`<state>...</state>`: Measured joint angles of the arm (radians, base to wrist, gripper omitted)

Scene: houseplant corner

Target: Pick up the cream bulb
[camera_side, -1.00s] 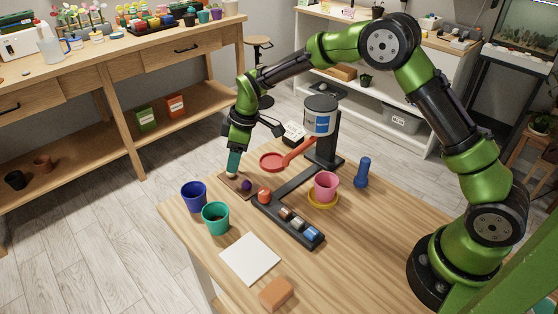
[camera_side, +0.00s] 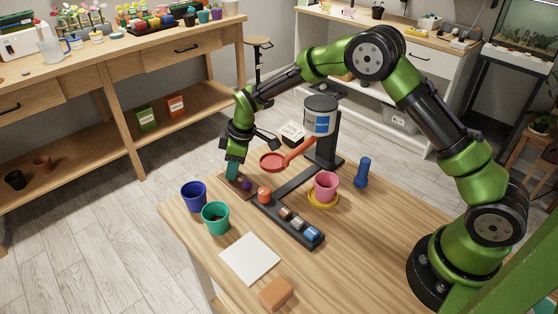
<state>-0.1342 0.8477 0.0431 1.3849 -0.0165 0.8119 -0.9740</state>
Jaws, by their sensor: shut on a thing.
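My gripper (camera_side: 232,174), with teal fingers, is down at the far left part of the table, over a small brown tray (camera_side: 226,184). It is shut on the cream bulb, which the fingers almost wholly hide. A dark purple bulb (camera_side: 247,184) lies on the tray just right of the fingers.
A black rack (camera_side: 266,208) with an orange-red piece and several small items is close to the right. A blue pot (camera_side: 194,196) and a green pot (camera_side: 215,217) stand in front. The front right tabletop is clear.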

